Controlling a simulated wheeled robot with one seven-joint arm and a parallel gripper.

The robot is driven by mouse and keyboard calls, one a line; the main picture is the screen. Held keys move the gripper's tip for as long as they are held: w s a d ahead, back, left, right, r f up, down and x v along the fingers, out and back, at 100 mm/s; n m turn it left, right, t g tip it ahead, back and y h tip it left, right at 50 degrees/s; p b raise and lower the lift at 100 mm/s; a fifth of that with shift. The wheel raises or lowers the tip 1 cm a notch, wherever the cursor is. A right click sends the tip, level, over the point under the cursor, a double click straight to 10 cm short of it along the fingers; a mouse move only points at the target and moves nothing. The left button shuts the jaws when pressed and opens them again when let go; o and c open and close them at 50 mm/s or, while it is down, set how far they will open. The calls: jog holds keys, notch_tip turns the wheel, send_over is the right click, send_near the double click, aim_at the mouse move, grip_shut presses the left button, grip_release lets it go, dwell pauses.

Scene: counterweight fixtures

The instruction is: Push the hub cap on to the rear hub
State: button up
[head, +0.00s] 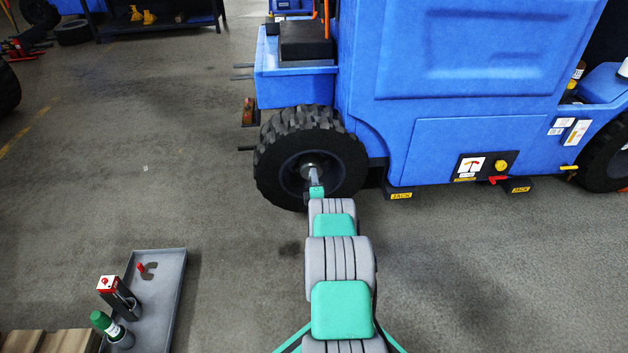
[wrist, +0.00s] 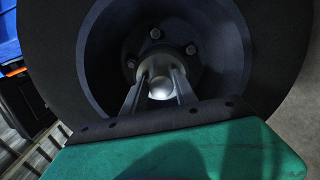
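The rear wheel (head: 272,160) of the blue vehicle stands ahead of my arm. In the wrist view its dark hub (wrist: 176,48) shows several bolts around the centre. The silver, round-ended hub cap (wrist: 160,88) is in front of the hub's centre, between the two fingers of my gripper (wrist: 160,78). The fingers appear closed on its sides. In the head view my gripper (head: 313,178) reaches to the wheel's centre, and the cap (head: 309,167) shows small there. The cap's inner end is hidden, so I cannot tell whether it is seated.
The blue vehicle body (head: 470,60) rises right of the wheel, with JACK-labelled pads (head: 401,195) low down. A grey tray (head: 160,300) with a red-topped item (head: 112,287) and a green-capped bottle (head: 108,325) lies lower left. The floor between is clear.

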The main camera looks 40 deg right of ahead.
jog(key=o, duration=0.4)
jog(key=shift+s, duration=0.15)
